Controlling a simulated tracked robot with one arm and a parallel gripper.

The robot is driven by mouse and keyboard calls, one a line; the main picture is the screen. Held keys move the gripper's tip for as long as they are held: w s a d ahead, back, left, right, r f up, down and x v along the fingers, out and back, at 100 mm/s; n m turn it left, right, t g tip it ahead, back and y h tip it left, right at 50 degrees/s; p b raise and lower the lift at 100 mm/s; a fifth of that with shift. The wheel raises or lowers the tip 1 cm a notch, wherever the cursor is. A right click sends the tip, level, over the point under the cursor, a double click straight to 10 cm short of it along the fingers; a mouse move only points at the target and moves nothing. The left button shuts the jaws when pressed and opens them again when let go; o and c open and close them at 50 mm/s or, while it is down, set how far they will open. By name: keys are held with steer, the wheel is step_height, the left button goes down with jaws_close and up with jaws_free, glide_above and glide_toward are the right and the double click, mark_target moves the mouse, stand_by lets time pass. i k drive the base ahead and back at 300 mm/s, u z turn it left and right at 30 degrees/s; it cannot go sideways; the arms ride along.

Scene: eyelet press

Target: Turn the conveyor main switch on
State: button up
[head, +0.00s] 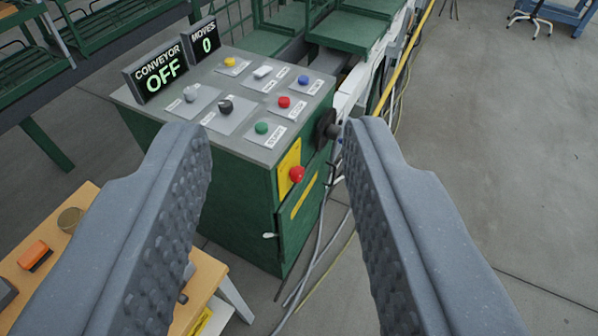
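A green control cabinet (150,128) with a grey sloped top stands ahead, between my fingers in the picture. Its display (156,70) reads "CONVEYOR OFF". A black round rotary switch (324,125) sits on the cabinet's right side, partly hidden by my right finger; it may be the main switch. The top also carries a grey knob (191,93) and a black knob (225,106) on plates; their labels are too small to read. My gripper (276,134) is wide open and empty, nearer to the camera than the cabinet, and appears to touch nothing.
Yellow, white, blue, red and green buttons sit on the top; a red emergency-style button (297,174) is on the front. A second display (206,42) reads "MOVES 0". A wooden table (90,199) stands at lower left.

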mark_target(297, 174)
steer(key=z, duration=0.05)
steer(key=i, duration=1)
steer(key=u, duration=0.05)
